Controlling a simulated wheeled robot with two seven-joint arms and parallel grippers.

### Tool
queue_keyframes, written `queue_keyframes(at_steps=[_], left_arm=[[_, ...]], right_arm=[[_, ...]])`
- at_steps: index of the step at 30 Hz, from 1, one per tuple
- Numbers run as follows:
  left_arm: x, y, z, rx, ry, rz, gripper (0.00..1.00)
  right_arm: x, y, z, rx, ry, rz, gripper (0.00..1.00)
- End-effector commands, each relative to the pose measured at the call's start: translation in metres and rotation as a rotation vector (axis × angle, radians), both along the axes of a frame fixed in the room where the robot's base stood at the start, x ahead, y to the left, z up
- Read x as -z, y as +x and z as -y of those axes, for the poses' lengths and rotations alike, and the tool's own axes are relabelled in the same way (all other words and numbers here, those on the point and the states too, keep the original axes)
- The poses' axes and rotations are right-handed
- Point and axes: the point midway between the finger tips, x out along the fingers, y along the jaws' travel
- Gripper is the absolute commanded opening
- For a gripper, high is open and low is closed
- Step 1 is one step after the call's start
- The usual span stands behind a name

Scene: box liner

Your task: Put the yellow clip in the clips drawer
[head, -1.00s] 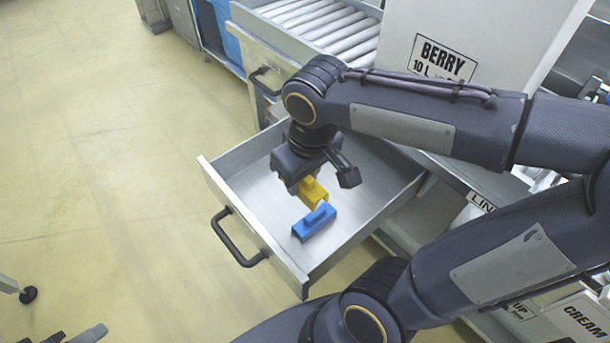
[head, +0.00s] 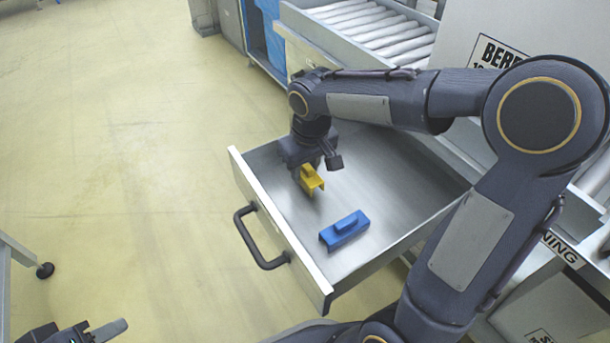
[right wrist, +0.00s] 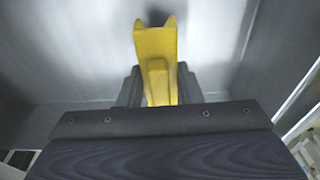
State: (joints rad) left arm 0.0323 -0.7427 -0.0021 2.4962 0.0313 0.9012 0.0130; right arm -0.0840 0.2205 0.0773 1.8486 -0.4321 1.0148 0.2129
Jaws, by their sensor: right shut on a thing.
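The yellow clip (head: 314,181) is inside the open metal drawer (head: 283,236), near its far left part. My right gripper (head: 307,168) reaches down into the drawer and is shut on the clip; the right wrist view also shows the clip (right wrist: 156,52) between the two fingers (right wrist: 158,88). I cannot tell whether the clip touches the drawer floor. A blue clip (head: 344,230) lies on the drawer floor, apart from the yellow one. Part of my left gripper (head: 78,335) shows at the bottom left edge; its jaws are not clear.
The drawer's black handle (head: 262,240) faces the open floor on the left. A roller conveyor (head: 368,27) runs behind the drawer, and a large labelled box (head: 520,30) stands at the upper right. My right arm crosses over the drawer's right side.

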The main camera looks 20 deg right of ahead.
Motion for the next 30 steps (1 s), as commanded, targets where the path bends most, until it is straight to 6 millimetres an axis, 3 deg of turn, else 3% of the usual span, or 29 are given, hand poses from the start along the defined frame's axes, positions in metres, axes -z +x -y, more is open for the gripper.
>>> queue_keyframes(at_steps=[1, 3, 14, 15, 19, 30], left_arm=[[0.0080, -0.0001, 0.0000, 0.000, 0.000, 0.000, 0.41], [0.0096, -0.0001, 0.0000, 0.000, 0.000, 0.000, 0.41], [0.0103, 0.0000, 0.0000, 0.000, 0.000, 0.000, 0.41], [0.0097, -0.0001, 0.0000, 0.000, 0.000, 0.000, 0.41], [0.0093, 0.0000, 0.0000, 0.000, 0.000, 0.000, 0.41], [0.0055, 0.0000, 0.0000, 0.000, 0.000, 0.000, 0.41]], right_arm=[[0.0127, -0.0004, 0.0003, 0.000, 0.000, -0.001, 0.10], [0.0176, -0.0003, 0.0002, 0.000, 0.000, 0.000, 0.10], [0.0203, -0.0005, 0.0000, 0.000, 0.000, 0.001, 0.10], [0.0198, -0.0005, 0.0000, 0.000, 0.000, 0.001, 0.35], [0.0193, -0.0005, 0.0000, 0.000, 0.000, 0.001, 0.52], [0.0132, -0.0003, 0.0000, 0.000, 0.000, 0.002, 0.54]])
